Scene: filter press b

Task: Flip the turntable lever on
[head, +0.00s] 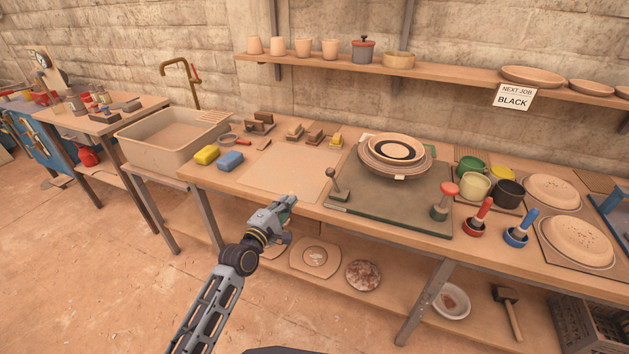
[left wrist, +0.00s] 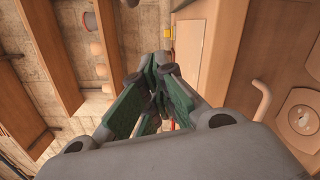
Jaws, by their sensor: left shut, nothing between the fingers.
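The turntable (head: 396,171) stands on a dark green base plate (head: 385,203) on the workbench, with a plate that has a black ring on top. The lever (head: 332,182), a dark stick with a round knob, rises from a small block at the base plate's left front corner. It leans slightly to the left. My left gripper (head: 288,203) is shut and empty at the bench's front edge, left of the lever and apart from it. Its closed green fingers (left wrist: 150,110) fill the middle of the left wrist view. My right gripper is not in view.
A red-topped green stamp (head: 445,200) stands at the plate's right front corner. Red and blue handled tools and several cups stand further right. Sponges (head: 207,155) and a sink (head: 172,135) are at left. A bare board (head: 285,172) lies left of the lever.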

